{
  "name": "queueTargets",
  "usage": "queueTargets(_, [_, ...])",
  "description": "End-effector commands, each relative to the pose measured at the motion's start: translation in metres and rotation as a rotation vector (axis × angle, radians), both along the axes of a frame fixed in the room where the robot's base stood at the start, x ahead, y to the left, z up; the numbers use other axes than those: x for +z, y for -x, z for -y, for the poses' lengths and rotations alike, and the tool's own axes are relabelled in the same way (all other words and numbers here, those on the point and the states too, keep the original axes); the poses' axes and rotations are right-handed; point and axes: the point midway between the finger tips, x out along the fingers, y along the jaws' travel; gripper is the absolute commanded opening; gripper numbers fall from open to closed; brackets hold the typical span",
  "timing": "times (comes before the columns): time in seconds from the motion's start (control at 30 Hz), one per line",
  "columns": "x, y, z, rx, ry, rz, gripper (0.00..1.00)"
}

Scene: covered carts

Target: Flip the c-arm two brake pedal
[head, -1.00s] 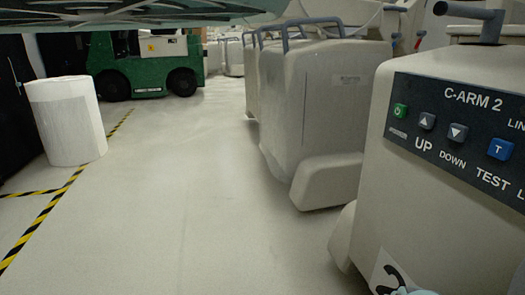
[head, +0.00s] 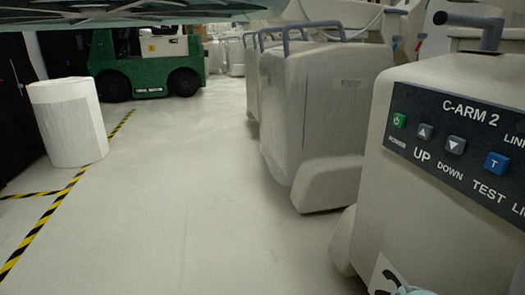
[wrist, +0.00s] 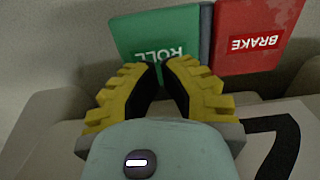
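The C-arm 2 cart (head: 400,225) stands at the right of the head view, with a dark button panel labelled C-ARM 2. In the wrist view its pedal has a green ROLL half (wrist: 150,38) on the left and a red BRAKE half (wrist: 257,35) on the right, both with upside-down lettering. My gripper (wrist: 161,68) has yellow ridged fingers with their tips drawn together and nothing visible between them. The tips are at the lower edge of the green half; I cannot tell whether they touch it. The pedal is not visible in the head view.
More covered carts (head: 315,120) stand behind C-arm 2. A white cylindrical bin (head: 68,122) and yellow-black floor tape (head: 45,218) are on the left. A green vehicle (head: 150,68) is at the back. The middle floor is clear.

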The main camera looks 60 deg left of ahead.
Motion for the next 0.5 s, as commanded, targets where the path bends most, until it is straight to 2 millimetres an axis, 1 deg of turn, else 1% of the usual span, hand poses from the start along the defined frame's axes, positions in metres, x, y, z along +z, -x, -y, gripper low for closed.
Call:
queueTargets(0.03, [0.008,0.0,0.0,-0.001,0.0,0.0,0.0])
queueTargets(0.5, [0.043,0.0,0.0,-0.001,0.0,0.0,0.0])
